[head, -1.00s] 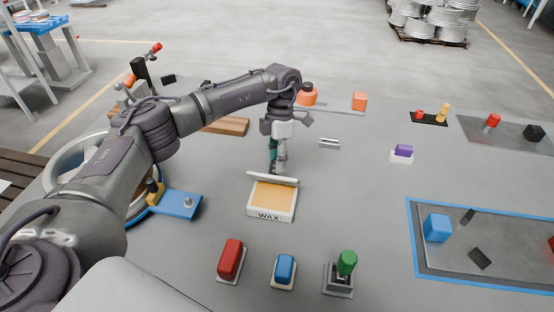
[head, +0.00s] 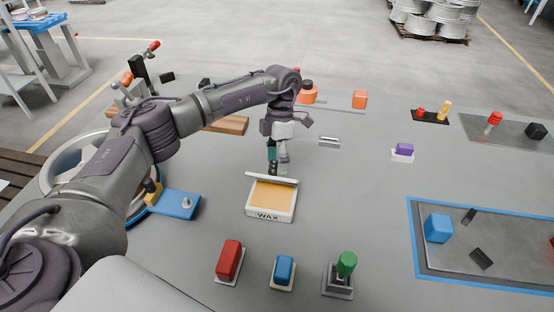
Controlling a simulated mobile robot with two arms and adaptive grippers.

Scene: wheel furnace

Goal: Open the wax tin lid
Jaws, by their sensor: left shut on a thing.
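The wax tin is a white box (head: 270,213) marked WAX with an orange-yellow surface inside, at the middle of the grey table. Its white lid (head: 272,180) is raised along the far edge, seen nearly edge-on, and the inside is exposed. My left gripper (head: 278,169) reaches down from above, just behind the lid. Its fingers are shut on the lid at its far side; the lid partly hides the fingertips. My right gripper is not in view.
A red block (head: 230,260), a blue block (head: 284,269) and a green-topped fixture (head: 345,265) stand in front of the tin. A blue plate (head: 178,204) lies to its left, beside a large wheel. A blue-edged tray (head: 430,263) is at right.

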